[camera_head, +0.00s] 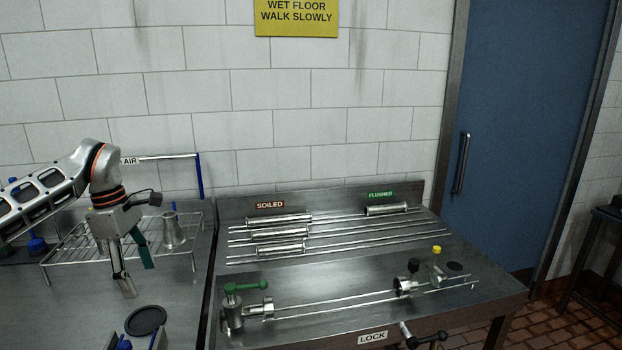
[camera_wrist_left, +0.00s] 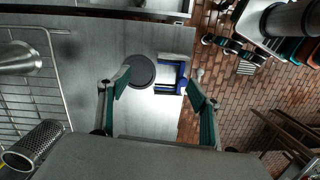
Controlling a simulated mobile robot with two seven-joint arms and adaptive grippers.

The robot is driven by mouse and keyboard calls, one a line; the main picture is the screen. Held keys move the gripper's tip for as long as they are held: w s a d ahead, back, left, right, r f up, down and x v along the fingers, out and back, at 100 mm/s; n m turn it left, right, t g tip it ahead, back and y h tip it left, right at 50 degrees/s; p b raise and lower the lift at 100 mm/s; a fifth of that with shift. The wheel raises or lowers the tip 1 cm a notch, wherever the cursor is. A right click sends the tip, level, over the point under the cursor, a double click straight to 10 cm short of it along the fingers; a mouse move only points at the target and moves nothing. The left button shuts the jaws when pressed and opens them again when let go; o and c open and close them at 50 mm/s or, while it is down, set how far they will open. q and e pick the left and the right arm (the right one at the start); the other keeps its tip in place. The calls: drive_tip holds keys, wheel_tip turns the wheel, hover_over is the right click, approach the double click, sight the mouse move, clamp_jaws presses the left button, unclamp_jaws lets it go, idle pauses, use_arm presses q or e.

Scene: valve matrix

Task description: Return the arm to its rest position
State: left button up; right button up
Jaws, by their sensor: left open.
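My left arm (camera_head: 45,195) comes in from the left in the head view, bent downward at the wrist. My left gripper (camera_head: 137,277) points down over the left steel counter (camera_head: 70,310), in front of the wire rack. In the wrist view its two green-padded fingers (camera_wrist_left: 157,78) are apart, with nothing held between them. Beyond the fingertips lie a dark round disc (camera_wrist_left: 139,71) and a blue-edged piece (camera_wrist_left: 182,78). The disc also shows in the head view (camera_head: 146,321). My right gripper is in neither view.
A wire rack (camera_head: 70,250) holds a metal cup (camera_head: 173,232) close to the gripper. To the right, the steel bench (camera_head: 330,275) carries several metal cylinders on rods (camera_head: 282,220) and a green-handled valve (camera_head: 233,310).

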use_arm(q)
drive_tip(key=s+d+f+h, duration=0.15)
drive_tip(key=d+f, duration=0.25)
drive_tip(key=d, duration=0.4)
drive_tip(key=s+d+f+g+h, duration=0.1)
drive_tip(key=d+f+h, duration=0.25)
drive_tip(key=d, duration=0.45)
drive_tip(key=s+d+f+h, duration=0.15)
drive_tip(key=d+f, duration=0.25)
drive_tip(key=d, duration=0.4)
drive_tip(key=s+d+r+n+t+h, duration=0.2)
drive_tip(key=s+d+n+t+h, duration=0.15)
drive_tip(key=d+n+h, duration=0.95)
drive_tip(key=a+f+n+t+y, duration=0.6)
drive_tip(key=f+n+t+y, duration=0.7)
drive_tip(key=n, duration=0.9)
drive_tip(key=s+a+f+n+g+y, duration=0.2)
drive_tip(key=s+a+f+n, duration=0.3)
drive_tip(key=s+f, duration=0.3)
drive_tip(key=s+a+f+n+g+y, duration=0.3)
drive_tip(key=s+a+f+n+y, duration=0.1)
drive_tip(key=s+f+n, duration=0.3)
wheel_tip(320, 180, down, 2)
drive_tip(key=shift+s+a+f+n, duration=0.1)
drive_tip(key=shift+s+a+n, duration=0.4)
drive_tip(key=shift+s, duration=0.75)
